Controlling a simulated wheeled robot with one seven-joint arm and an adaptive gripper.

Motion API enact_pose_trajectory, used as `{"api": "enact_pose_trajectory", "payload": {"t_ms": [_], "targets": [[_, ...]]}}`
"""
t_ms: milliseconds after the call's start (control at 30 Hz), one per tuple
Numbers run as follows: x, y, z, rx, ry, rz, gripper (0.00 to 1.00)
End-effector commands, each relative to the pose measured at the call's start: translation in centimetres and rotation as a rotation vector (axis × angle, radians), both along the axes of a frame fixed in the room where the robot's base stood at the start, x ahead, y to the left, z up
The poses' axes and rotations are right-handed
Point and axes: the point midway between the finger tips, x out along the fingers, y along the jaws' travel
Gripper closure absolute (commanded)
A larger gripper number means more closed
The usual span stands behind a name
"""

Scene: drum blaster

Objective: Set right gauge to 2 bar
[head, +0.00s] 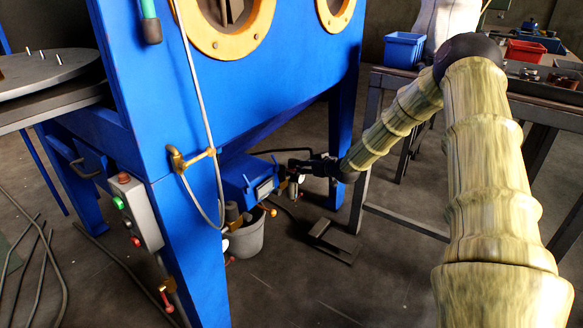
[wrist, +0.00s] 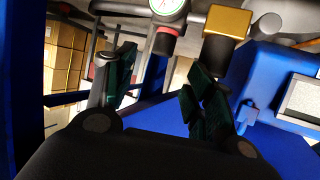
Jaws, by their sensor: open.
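A round gauge (wrist: 168,7) with a white face and green markings shows at the top of the wrist view, cut off by the edge. Its needle reading cannot be made out. A dark cylindrical part with a red band (wrist: 166,32) sits just below it, beside a brass block (wrist: 228,20). My gripper (wrist: 163,88) is open, its two dark green-padded fingers apart with nothing between them, and the gauge lies beyond the gap. In the head view my gripper (head: 303,166) is by the fittings right of the blue box; the gauge there is small and partly hidden.
The blue blasting cabinet (head: 250,90) stands over a blue box (head: 247,178) and a grey bucket (head: 247,238). A hose (head: 205,110) hangs in front. A control box (head: 136,210) is on the cabinet's leg. A workbench (head: 410,82) with bins stands right.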

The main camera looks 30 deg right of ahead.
Motion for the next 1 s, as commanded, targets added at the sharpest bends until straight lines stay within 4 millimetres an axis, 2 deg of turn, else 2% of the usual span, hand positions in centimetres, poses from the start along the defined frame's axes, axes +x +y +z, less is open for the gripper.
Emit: {"api": "enact_pose_trajectory", "payload": {"t_ms": [167, 500, 700, 1000], "targets": [[1.6, 0.5, -0.8, -0.001, -0.001, 0.007, 0.46], [6.5, 0.6, -3.0, -0.003, -0.001, 0.009, 0.46], [8.8, 0.5, -3.9, -0.001, -0.001, 0.006, 0.46], [10.2, 0.5, -4.2, -0.001, 0.000, 0.006, 0.46]]}}
